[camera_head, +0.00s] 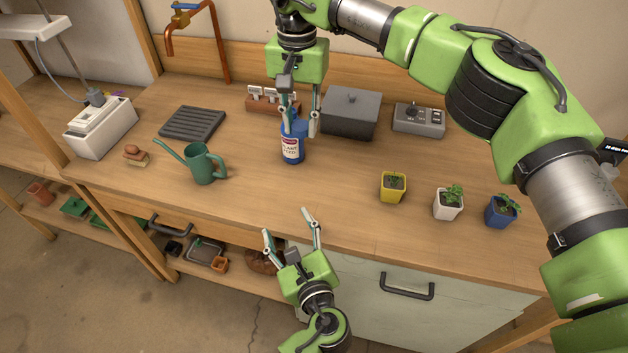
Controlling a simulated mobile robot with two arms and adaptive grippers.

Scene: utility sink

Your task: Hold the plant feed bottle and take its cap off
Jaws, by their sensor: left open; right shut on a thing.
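The plant feed bottle (292,149) is blue with a white and red label and stands about upright at the middle of the bench. My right gripper (299,128) points down from above and is shut on the upper part of the bottle, one finger on each side. The fingers partly cover the bottle's blue top, so I cannot tell the cap from the neck there. My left gripper (291,226) is open and empty near the bench's front edge, in front of the bottle and apart from it.
A green watering can (204,164) stands left of the bottle. A grey box (351,114) and a control box (419,119) are behind to the right. Potted plants in yellow (393,187), white (448,203) and blue (502,211) pots stand at the right. Bench between is clear.

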